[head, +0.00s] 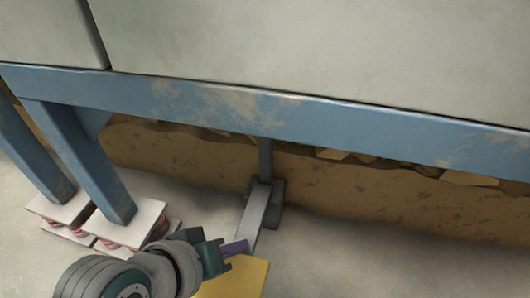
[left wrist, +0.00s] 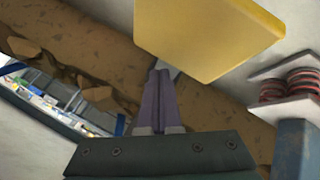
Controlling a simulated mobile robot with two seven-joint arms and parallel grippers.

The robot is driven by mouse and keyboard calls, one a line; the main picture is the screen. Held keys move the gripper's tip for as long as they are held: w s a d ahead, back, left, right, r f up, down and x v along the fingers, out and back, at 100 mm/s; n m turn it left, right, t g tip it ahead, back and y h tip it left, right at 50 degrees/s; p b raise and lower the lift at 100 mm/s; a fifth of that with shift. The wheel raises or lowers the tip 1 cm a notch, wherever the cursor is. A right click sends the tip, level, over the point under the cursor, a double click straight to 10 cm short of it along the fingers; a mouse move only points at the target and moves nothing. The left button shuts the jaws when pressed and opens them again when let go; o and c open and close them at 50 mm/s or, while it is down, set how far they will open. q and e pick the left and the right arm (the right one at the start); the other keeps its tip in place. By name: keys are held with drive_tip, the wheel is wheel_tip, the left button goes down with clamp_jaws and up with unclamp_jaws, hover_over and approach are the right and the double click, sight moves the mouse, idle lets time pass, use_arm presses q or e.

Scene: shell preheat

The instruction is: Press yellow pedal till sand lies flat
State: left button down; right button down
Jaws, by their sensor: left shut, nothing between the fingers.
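The yellow pedal (head: 238,280) is a flat plate at the bottom of the head view, on the near end of a grey lever (head: 257,212) that runs back under the blue frame. It also fills the upper middle of the left wrist view (left wrist: 205,35). My left gripper (head: 240,246) has purple fingers pressed together with nothing between them. Its tips are close by the pedal's far edge; I cannot tell whether they touch it. The closed fingers also show in the left wrist view (left wrist: 159,76). No sand surface that I can identify shows. My right gripper is out of view.
A worn blue beam (head: 230,105) crosses above the lever under large pale panels (head: 300,40). Blue legs (head: 85,160) stand on plates with red springs (head: 150,232) at left. A rough brown bank (head: 370,195) lies behind. Pale floor (head: 380,268) is clear at right.

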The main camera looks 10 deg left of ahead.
sight(236, 263)
use_arm(q)
drive_tip(key=shift+s+f+b, duration=0.1)
drive_tip(key=shift+f+b, duration=1.9)
drive_tip(key=shift+f, duration=0.65)
idle(1.7)
idle(0.3)
wheel_tip(236, 263, up, 5)
drive_tip(key=p, duration=0.5)
drive_tip(key=shift+s+r+p, duration=0.2)
drive_tip(key=shift+r+p, duration=0.3)
drive_tip(key=shift+p, duration=0.2)
drive_tip(key=shift+w, duration=0.2)
wheel_tip(236, 263, up, 5)
drive_tip(key=p, duration=0.5)
drive_tip(key=shift+w, duration=0.1)
drive_tip(key=shift+r, duration=0.1)
idle(0.3)
